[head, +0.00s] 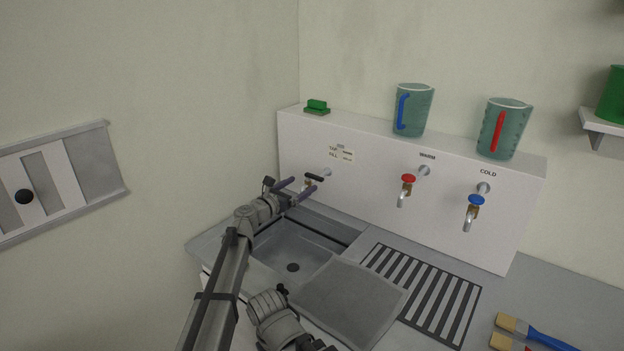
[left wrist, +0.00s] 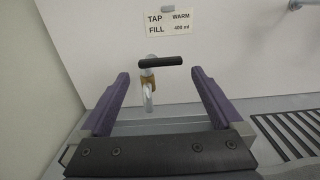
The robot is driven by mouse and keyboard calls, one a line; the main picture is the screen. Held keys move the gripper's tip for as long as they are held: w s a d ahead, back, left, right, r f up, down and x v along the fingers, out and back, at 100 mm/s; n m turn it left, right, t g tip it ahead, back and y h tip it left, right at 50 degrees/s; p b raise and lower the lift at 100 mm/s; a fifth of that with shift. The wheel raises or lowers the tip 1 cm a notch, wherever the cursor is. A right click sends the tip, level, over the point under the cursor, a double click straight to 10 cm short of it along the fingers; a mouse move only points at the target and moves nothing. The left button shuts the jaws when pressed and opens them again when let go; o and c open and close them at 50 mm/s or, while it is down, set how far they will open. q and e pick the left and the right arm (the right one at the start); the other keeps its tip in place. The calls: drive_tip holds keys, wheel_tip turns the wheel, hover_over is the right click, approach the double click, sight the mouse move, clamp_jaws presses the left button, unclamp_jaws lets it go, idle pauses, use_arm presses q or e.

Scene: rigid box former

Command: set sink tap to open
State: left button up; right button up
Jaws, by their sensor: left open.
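The sink tap (head: 314,177) is on the left of the white back panel, above the sink basin. In the left wrist view the tap's black bar handle (left wrist: 160,61) lies crosswise, nearly level, on a brass body, with a metal spout (left wrist: 148,93) below. I see no water. My left gripper (head: 304,184) is open, its purple fingers pointing at the tap. In the left wrist view the left gripper (left wrist: 160,76) has one finger on each side of the tap, and nothing is between its pads in a grip.
A red-handled warm tap (head: 408,180) and a blue-handled cold tap (head: 475,202) are further right. Two jugs (head: 412,110) (head: 503,128) and a green block (head: 317,106) stand on the ledge. A grey board (head: 350,302) and slatted drainer (head: 425,292) lie beside the basin (head: 292,246).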

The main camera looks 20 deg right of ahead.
sight(313, 177)
use_arm(q)
drive_tip(key=x, duration=0.6)
drive_tip(key=shift+w+d, duration=0.15)
drive_tip(key=shift+d, duration=0.05)
drive_tip(key=shift+c, duration=0.4)
drive_tip(key=c, duration=1)
drive_tip(key=shift+o, duration=0.2)
